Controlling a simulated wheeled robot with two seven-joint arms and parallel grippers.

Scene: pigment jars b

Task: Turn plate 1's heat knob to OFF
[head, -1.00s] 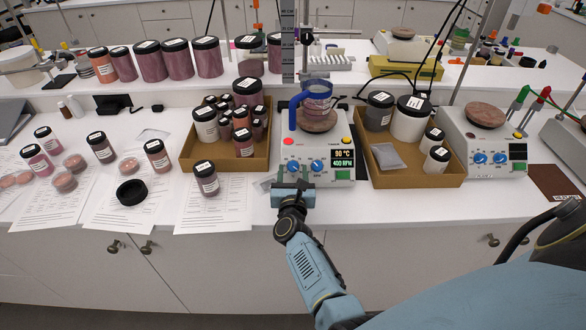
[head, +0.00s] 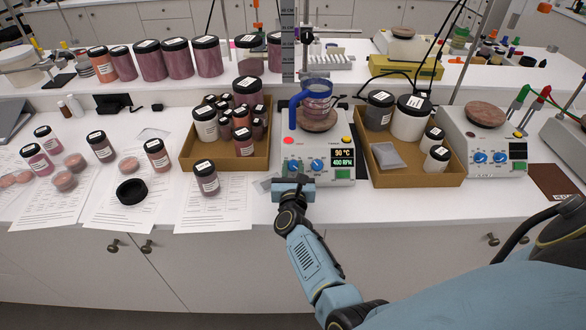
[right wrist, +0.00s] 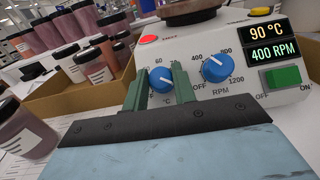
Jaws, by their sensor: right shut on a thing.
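The hotplate (head: 345,187) in the middle of the bench has two blue knobs and shows 90 °C and 400 RPM. I cannot read a plate number on it. My right gripper (head: 293,179) is at its left front. In the right wrist view, the fingers (right wrist: 162,88) are shut on the left blue heat knob (right wrist: 161,79), one on each side. Its white pointer line is partly visible, tilted to the right; the OFF label below is partly hidden. The blue RPM knob (right wrist: 216,68) is free, just to the right. My left gripper is out of view.
A second hotplate (head: 482,140) is further right. A green switch (right wrist: 282,77) sits right of the knobs. Jars and papers fill the left.

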